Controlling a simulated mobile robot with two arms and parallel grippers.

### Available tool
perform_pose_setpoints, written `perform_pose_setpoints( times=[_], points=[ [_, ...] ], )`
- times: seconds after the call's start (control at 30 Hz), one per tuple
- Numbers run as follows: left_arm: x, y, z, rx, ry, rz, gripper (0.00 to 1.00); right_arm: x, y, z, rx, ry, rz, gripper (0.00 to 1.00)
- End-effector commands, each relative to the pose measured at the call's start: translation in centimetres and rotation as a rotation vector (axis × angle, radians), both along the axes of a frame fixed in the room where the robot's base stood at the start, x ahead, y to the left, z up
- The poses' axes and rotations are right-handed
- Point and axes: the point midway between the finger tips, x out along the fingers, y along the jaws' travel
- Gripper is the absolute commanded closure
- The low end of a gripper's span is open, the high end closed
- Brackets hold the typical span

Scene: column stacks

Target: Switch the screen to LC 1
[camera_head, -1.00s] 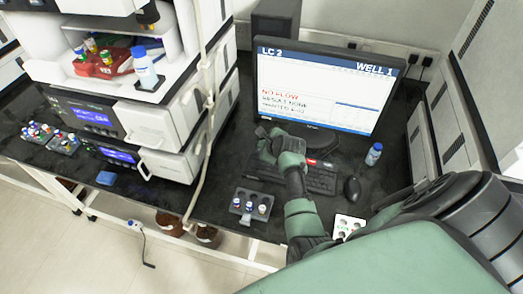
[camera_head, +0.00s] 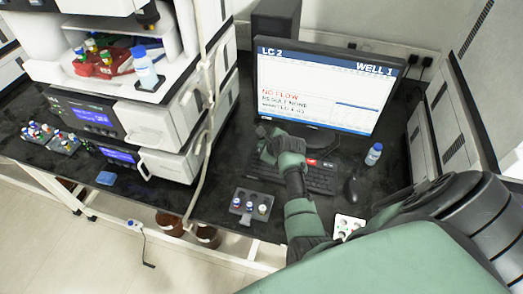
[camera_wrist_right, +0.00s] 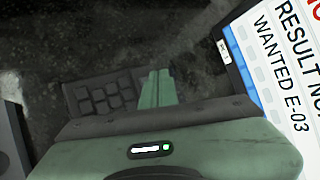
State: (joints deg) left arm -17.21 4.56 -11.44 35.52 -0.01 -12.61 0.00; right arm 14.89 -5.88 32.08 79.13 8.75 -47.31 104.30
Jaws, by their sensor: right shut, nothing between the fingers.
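The screen (camera_head: 325,88) stands on the black bench and reads "LC 2" at top left and "WELL 1" at top right, with red "NO FLOW" below. Its corner also shows at the right of the right wrist view (camera_wrist_right: 285,70). The keyboard (camera_head: 318,178) lies in front of it, its left end partly hidden by my right gripper. My right gripper (camera_head: 265,135) is shut and empty over the keyboard's left end. In the right wrist view its fingers (camera_wrist_right: 158,88) are beside dark keys (camera_wrist_right: 105,95); I cannot tell whether they touch. My left gripper is not in view.
A mouse (camera_head: 351,189) and a blue-capped bottle (camera_head: 374,154) are right of the keyboard. A vial rack (camera_head: 251,206) sits at the bench's front edge. Stacked instruments (camera_head: 160,125) fill the left side. A white pad with round buttons (camera_head: 348,226) lies near my arm.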

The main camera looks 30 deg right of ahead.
Motion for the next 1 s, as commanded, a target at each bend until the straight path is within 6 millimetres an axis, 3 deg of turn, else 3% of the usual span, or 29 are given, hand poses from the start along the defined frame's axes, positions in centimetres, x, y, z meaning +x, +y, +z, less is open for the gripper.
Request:
perform_pose_setpoints(
  times=[1.0],
  points=[
    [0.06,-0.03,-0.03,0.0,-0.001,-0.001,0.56,-0.01,0.01,-0.91,0.0,0.0,0.0,1.0]
  ],
)
